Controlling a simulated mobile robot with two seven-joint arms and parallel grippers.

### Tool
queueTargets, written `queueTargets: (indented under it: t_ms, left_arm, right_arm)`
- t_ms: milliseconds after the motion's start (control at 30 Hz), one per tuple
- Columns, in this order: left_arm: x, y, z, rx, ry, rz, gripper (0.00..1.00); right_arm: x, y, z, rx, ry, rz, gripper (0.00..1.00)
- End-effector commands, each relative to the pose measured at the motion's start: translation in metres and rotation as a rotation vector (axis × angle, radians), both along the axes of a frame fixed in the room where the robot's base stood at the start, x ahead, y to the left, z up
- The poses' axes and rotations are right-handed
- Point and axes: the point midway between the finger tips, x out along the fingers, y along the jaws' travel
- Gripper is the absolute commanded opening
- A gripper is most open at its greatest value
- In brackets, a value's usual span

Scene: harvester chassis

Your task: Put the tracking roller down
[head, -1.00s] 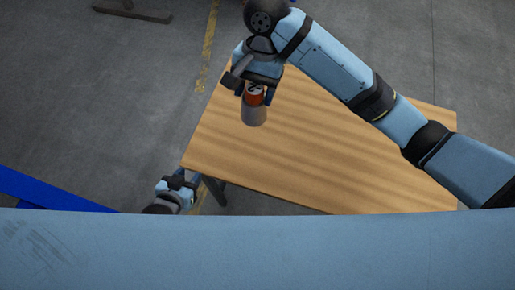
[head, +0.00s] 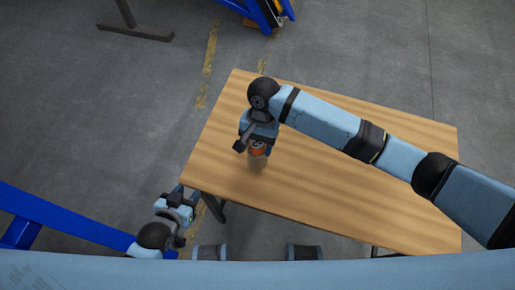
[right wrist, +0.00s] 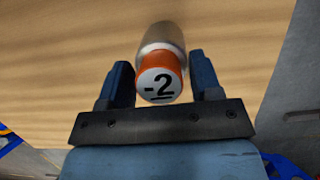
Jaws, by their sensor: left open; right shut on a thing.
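The tracking roller (head: 257,161) is a grey metal cylinder with an orange band and a white end cap. In the right wrist view the roller (right wrist: 161,72) shows the mark "-2" on its cap. My right gripper (head: 257,147) is shut on the roller, with one finger on each side of its orange end. The roller is over the left part of the wooden table (head: 350,190); I cannot tell whether its lower end touches the top. My left gripper (head: 181,193) is open and empty, low beside the table's left corner.
A blue frame (head: 70,220) lies at the lower left. Another blue structure (head: 262,12) stands beyond the table at the top. A dark metal stand (head: 135,32) is at the upper left. The rest of the tabletop is bare.

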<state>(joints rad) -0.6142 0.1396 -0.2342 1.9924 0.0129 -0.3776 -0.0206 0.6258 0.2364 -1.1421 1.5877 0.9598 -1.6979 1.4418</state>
Motion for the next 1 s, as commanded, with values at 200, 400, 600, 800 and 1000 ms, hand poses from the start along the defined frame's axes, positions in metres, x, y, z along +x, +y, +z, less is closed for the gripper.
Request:
queueTargets:
  t_ms: [200,400,600,800,1000]
  left_arm:
    - [0.0,0.0,-0.002,0.0,0.0,0.0,0.43]
    - [0.0,0.0,-0.002,-0.001,0.0,-0.001,0.43]
    - [0.0,0.0,-0.001,-0.001,-0.001,-0.001,0.43]
    - [0.0,-0.001,-0.001,-0.001,-0.001,-0.001,0.43]
    - [0.0,-0.001,-0.001,-0.001,-0.002,-0.001,0.43]
  right_arm:
    - [0.0,0.0,-0.032,-0.001,0.0,-0.001,0.27]
    - [0.0,0.0,-0.034,0.001,-0.001,0.0,0.27]
    - [0.0,0.0,-0.036,0.0,0.0,0.0,0.75]
    - [0.0,0.0,-0.036,0.0,0.0,-0.001,0.84]
    - [0.001,0.0,-0.03,-0.001,-0.001,-0.001,0.84]
